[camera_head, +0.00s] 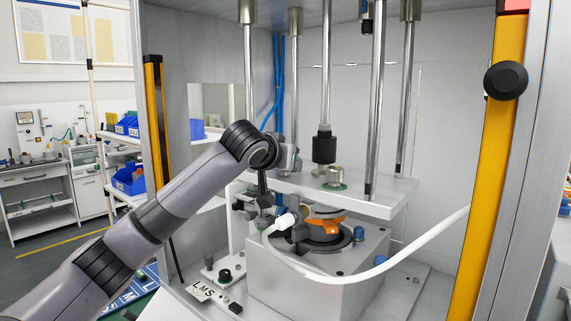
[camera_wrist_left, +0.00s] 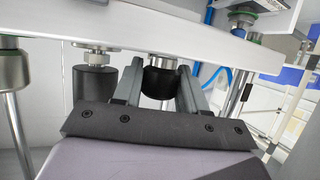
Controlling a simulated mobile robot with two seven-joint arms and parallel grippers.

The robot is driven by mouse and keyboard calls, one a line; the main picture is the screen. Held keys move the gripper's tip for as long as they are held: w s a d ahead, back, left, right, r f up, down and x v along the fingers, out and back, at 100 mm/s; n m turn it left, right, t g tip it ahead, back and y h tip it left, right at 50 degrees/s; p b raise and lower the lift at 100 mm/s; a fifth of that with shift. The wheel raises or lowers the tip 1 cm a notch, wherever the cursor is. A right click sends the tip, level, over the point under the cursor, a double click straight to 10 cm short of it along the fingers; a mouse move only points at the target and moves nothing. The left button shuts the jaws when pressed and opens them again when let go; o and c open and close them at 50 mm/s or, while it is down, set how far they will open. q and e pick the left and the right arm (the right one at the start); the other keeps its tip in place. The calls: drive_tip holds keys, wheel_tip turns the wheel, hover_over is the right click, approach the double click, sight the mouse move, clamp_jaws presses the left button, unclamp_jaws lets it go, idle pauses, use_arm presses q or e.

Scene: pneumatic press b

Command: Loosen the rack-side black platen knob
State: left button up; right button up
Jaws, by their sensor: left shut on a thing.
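A black round knob (camera_wrist_left: 160,82) sits against the edge of the pale platen (camera_wrist_left: 200,45) in the left wrist view. The fingers of my left gripper (camera_wrist_left: 158,76) are on either side of this knob and shut on it. In the head view my left arm reaches in from the left, past the front of the platen (camera_head: 375,203), and its wrist hides the gripped knob. A larger black cylinder (camera_wrist_left: 95,86), with a metal nut, stands left of the gripper in the wrist view. My right gripper is in neither view.
Below the platen stands a grey block (camera_head: 315,272) with an orange part (camera_head: 326,221). A thick white hose (camera_head: 420,241) crosses in front. Steel rods (camera_head: 379,90) rise from the platen. Yellow-edged posts (camera_head: 490,170) frame the opening. A rack with blue bins (camera_head: 128,180) stands left.

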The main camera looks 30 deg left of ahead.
use_arm(q)
drive_tip(key=shift+f, duration=0.1)
idle(0.3)
drive_tip(key=o, duration=1)
drive_tip(key=shift+c, duration=0.2)
drive_tip(key=shift+s, duration=0.1)
drive_tip(key=b+v, duration=0.1)
drive_tip(key=v, duration=0.6)
drive_tip(key=shift+d+b, duration=0.2)
drive_tip(key=shift+b, duration=0.15)
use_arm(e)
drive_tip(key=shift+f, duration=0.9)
